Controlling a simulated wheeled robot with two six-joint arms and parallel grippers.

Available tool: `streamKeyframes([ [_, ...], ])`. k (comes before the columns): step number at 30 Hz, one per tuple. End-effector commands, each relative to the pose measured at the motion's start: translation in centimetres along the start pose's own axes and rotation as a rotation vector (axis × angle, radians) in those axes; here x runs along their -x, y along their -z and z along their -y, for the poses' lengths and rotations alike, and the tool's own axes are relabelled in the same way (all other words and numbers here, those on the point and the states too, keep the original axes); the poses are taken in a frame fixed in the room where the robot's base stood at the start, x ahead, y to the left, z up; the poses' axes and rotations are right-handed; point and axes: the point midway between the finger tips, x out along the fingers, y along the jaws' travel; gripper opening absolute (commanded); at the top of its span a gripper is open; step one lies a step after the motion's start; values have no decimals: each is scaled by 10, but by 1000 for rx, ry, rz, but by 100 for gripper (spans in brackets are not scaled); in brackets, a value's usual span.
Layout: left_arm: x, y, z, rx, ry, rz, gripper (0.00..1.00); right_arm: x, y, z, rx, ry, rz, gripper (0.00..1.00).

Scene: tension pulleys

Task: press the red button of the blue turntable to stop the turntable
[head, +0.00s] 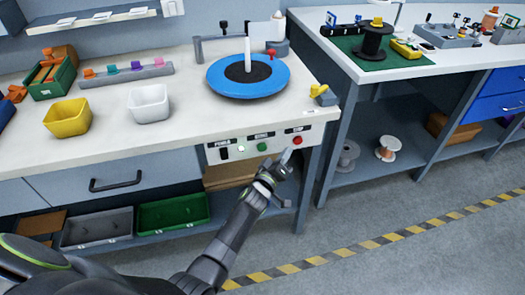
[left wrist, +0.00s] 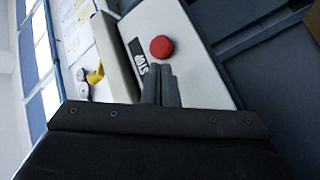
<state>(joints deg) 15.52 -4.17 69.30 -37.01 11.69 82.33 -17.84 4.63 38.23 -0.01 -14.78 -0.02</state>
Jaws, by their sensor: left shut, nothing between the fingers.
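The blue turntable (head: 222,80) lies on the left workbench, with a black centre and a white upright post. Its control panel (head: 222,145) is on the bench's front edge and carries a black switch, a green button and the red button (head: 297,140). The red button also shows in the left wrist view (left wrist: 161,47), beside a label reading STOP. My left gripper (head: 287,155) is shut and empty, just below the red button in the head view. In the left wrist view its fingertips (left wrist: 160,72) point at the panel close to the button; contact cannot be told. My right gripper is not seen.
A yellow bin (head: 68,117) and a white bin (head: 149,103) stand on the bench left of the turntable. A yellow-topped part (head: 322,94) sits at the bench's right corner. A second bench with a black spool (head: 373,42) stands to the right. Floor in front is clear.

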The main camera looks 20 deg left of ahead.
Motion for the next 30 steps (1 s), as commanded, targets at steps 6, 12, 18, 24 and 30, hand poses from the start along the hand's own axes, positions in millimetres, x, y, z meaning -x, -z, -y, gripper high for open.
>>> streamKeyframes([
  [6,-19,-18,-10,3,-2,0,0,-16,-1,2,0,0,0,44],
  [12,-32,-27,-17,1,0,0,0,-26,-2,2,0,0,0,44],
  [18,-34,-27,-20,1,1,1,0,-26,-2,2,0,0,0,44],
  [24,-34,-26,-19,1,1,0,0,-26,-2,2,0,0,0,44],
  [30,-38,-23,-16,-2,1,0,0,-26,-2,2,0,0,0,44],
])
